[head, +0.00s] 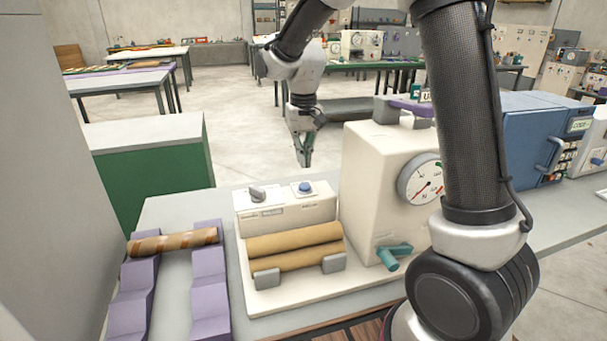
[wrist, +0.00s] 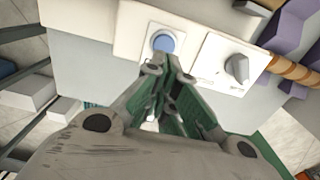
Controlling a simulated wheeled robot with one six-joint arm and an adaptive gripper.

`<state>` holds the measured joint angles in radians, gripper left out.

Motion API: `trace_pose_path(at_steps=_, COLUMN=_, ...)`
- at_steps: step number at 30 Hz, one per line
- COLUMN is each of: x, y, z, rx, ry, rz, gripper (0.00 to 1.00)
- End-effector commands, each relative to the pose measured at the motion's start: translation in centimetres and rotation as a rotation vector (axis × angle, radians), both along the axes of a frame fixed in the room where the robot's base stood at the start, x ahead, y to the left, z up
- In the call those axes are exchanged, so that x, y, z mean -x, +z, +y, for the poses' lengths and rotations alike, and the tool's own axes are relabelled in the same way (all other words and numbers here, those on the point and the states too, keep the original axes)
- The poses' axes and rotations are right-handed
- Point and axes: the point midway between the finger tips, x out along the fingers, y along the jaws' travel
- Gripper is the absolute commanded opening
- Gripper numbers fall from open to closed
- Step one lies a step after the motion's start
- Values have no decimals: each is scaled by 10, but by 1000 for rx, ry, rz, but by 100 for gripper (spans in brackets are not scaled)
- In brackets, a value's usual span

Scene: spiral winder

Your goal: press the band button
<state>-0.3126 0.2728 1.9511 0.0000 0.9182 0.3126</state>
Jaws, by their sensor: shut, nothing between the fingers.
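The winder (head: 285,208) is a cream box with two tan rollers (head: 295,240) in front. A round blue button (head: 305,187) sits on a white plate on its top, right of a grey knob (head: 257,193). In the wrist view the blue button (wrist: 163,42) is just beyond my fingertips, and the grey knob (wrist: 237,67) is to the right. Any lettering by the button is too small to read. My gripper (head: 307,164) points down, shut and empty, above the button in the head picture. Its fingertips (wrist: 166,68) show no clear contact with the button.
A tall cream machine with a dial (head: 385,170) stands close to the winder's right. Purple cradles (head: 210,270) hold a brown striped roll (head: 173,242) on the left. A blue cabinet (head: 533,140) is further right. A green cabinet (head: 150,160) stands behind left.

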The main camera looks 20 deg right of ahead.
Motion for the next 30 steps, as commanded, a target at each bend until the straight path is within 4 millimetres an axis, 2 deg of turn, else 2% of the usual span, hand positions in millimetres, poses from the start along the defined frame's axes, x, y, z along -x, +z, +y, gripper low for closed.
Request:
trace_pose_path(at_steps=3, x=1, y=-23, z=0, rx=1, ry=0, rz=3, gripper=0)
trace_pose_path(at_steps=9, x=0, y=-47, z=0, rx=0, ry=0, rz=1, gripper=0)
trace_pose_path(at_steps=13, x=0, y=-54, z=0, rx=-1, ry=1, rz=0, gripper=0)
trace_pose_path(at_steps=23, x=0, y=-55, z=0, rx=-1, ry=1, rz=-1, gripper=0)
trace_pose_path(at_steps=30, x=1, y=-74, z=0, rx=0, ry=0, rz=2, gripper=0)
